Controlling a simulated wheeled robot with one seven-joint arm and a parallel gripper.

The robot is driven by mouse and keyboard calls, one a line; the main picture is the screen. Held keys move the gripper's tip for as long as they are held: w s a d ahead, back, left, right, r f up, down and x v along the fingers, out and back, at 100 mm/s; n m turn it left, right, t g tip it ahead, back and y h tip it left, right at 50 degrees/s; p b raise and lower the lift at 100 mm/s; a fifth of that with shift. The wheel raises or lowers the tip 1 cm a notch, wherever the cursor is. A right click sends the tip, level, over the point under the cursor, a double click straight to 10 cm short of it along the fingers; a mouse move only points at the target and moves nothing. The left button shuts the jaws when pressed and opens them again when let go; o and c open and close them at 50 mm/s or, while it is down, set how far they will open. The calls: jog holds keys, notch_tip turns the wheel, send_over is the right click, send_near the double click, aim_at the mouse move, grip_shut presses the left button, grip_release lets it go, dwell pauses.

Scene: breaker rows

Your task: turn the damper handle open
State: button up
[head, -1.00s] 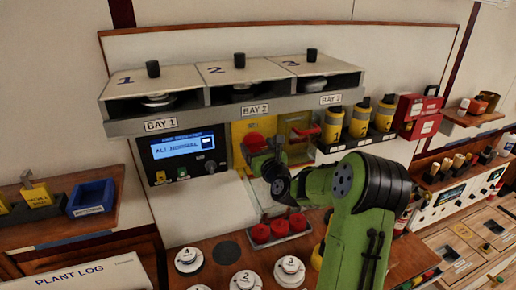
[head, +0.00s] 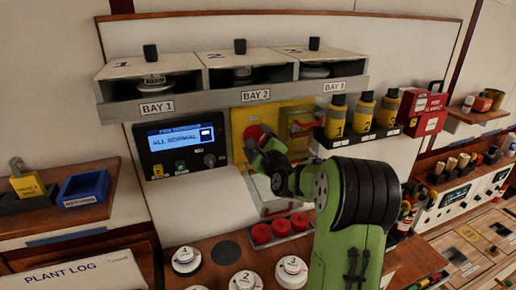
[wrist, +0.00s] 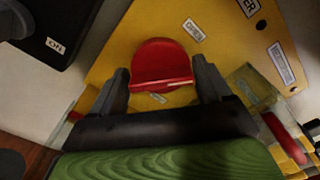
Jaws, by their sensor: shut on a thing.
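The damper handle (wrist: 161,62) is a red round knob with a raised bar across it, on a yellow panel (wrist: 110,65). In the wrist view its bar lies nearly level in the picture, between the two dark fingers of my gripper (wrist: 164,84), which is shut on it. In the head view the red handle (head: 255,132) shows only in part behind my gripper (head: 264,142), at the left of the yellow panel (head: 240,116).
A clear-covered box with a red lever (head: 301,124) is just right of the handle. A display panel (head: 182,146) stands to the left. The bay shelf (head: 205,102) overhangs above. A tray of red caps (head: 281,230) is below, and yellow canisters (head: 362,113) are to the right.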

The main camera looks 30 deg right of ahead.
jog(key=n+b, duration=0.1)
jog(key=n, duration=0.1)
jog(key=n+b, duration=0.1)
jog(key=b, duration=0.1)
jog(key=shift+f+n, duration=0.3)
jog(key=shift+n, duration=0.1)
jog(key=n+b, duration=0.3)
jog(key=shift+n+b, duration=0.3)
jog(key=shift+n, duration=0.1)
jog(key=shift+c, duration=0.2)
jog(key=o, duration=1)
jog(key=shift+a+r, duration=0.1)
jog(key=b+v, duration=0.1)
jog(key=v, duration=0.6)
jog(key=shift+s, duration=0.25)
